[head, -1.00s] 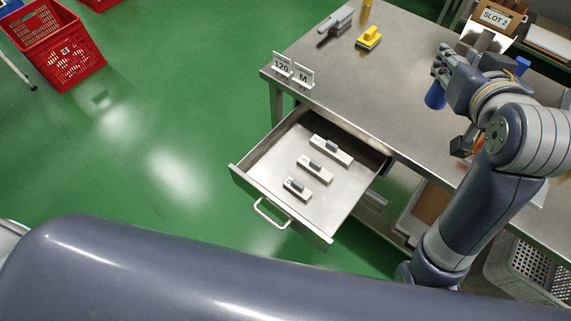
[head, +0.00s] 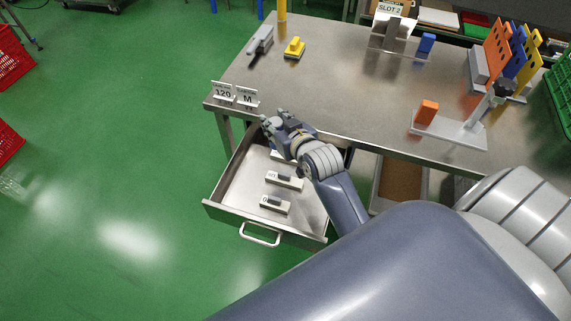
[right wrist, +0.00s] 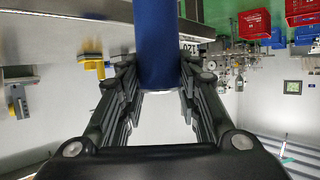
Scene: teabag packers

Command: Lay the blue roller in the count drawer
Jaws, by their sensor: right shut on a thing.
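The blue roller (right wrist: 157,45) stands between the fingers of my right gripper (right wrist: 160,90) in the right wrist view, and the gripper is shut on it. In the head view my right gripper (head: 272,127) is over the back part of the open count drawer (head: 232,216), near the table edge. The roller is mostly or wholly hidden by the gripper there. Several white blocks with grey tops lie in the drawer, among them a middle one (head: 284,181) and a front one (head: 275,205). The hand partly covers the rear one. My left gripper is not in view.
Signs "120" (head: 223,93) and "M" (head: 247,97) stand at the table's left corner. A yellow tool (head: 294,48) and a grey tool (head: 261,40) lie behind them. A blue block (head: 427,43) and an orange block (head: 427,111) stand farther right. The drawer's left side looks bare.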

